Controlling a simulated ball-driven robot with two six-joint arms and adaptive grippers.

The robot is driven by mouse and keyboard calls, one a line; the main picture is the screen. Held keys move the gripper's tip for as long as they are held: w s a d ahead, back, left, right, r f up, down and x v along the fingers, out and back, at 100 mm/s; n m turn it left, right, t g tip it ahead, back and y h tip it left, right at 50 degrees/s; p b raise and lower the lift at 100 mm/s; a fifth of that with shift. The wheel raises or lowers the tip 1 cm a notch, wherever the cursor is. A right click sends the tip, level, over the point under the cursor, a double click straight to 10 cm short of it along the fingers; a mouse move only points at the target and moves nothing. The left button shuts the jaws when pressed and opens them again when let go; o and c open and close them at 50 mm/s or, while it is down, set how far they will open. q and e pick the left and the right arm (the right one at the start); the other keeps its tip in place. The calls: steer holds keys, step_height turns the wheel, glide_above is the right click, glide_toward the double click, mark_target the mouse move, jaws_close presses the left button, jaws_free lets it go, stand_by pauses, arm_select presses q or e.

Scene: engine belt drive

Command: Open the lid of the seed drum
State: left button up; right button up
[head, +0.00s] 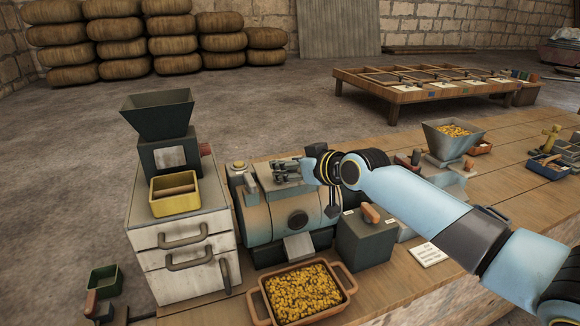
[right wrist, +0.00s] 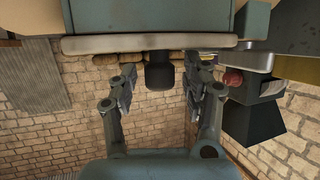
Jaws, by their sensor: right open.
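My right gripper (head: 284,170) is just over the lid, reaching in from the right. In the right wrist view, the open fingers (right wrist: 166,82) stand on either side of a short dark knob (right wrist: 159,72) beside a pale grey plate edge (right wrist: 150,43). Neither finger visibly touches the knob. My left gripper is not in view.
A white drawer cabinet (head: 185,250) with a yellow box (head: 175,206) and dark hopper (head: 158,116) stands left. An orange-rimmed tray of yellow seeds (head: 302,292) sits in front. A grey box with an orange handle (head: 364,238) stands right, below my arm.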

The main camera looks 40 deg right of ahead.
jaws_close()
stand_by(0.4)
steer(key=shift+w+r, duration=0.1)
